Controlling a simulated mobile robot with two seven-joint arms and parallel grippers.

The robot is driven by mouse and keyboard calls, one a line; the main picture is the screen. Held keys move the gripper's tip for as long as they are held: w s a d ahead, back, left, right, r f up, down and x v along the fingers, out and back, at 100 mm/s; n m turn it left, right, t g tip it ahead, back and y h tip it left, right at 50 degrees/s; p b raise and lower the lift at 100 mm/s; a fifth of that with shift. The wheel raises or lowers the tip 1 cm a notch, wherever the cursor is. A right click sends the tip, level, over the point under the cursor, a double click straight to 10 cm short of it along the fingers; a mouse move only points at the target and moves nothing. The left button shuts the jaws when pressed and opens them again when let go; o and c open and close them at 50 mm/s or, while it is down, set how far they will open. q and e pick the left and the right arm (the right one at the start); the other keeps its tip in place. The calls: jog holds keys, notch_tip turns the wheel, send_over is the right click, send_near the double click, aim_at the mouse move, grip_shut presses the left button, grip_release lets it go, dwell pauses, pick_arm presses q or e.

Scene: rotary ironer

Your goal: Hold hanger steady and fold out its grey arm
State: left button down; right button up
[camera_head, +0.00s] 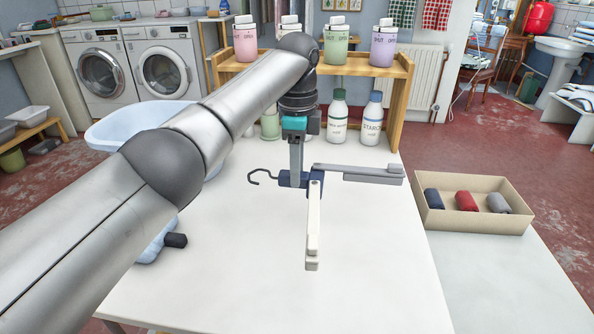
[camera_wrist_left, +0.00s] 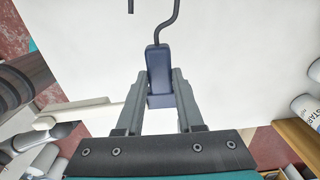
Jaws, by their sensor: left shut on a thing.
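The hanger has a dark blue body (camera_head: 291,179) with a thin dark hook (camera_head: 262,177) curling out to the left. Its grey arm (camera_head: 360,173) reaches to the right, opposite the hook. Its white arm (camera_head: 313,225) points toward the front of the table, roughly square to the grey one. My left gripper (camera_head: 296,172) comes down from above and is shut on the blue body. In the left wrist view its two fingers (camera_wrist_left: 160,100) stand on either side of the blue body (camera_wrist_left: 158,70), and the white arm (camera_wrist_left: 75,116) sticks out left. My right gripper is in neither view.
The white table (camera_head: 380,270) is clear in front and right of the hanger. A wooden shelf (camera_head: 400,68) with tubs and bottles stands at the back. A cardboard tray (camera_head: 475,222) with rolled cloths is at right. A pale basin (camera_head: 125,128) is behind my left arm.

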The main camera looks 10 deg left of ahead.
pick_arm(q)
notch_tip(320, 180, down, 7)
jog(key=shift+f, duration=0.15)
dwell(0.4)
jog(key=shift+f, duration=1.15)
jog(key=shift+f, duration=0.15)
jog(key=c, duration=0.7)
grip_release()
jog(key=shift+c, duration=0.2)
jog(key=shift+r+p, duration=0.3)
jog(key=shift+p, duration=0.55)
jog(key=shift+c, duration=0.4)
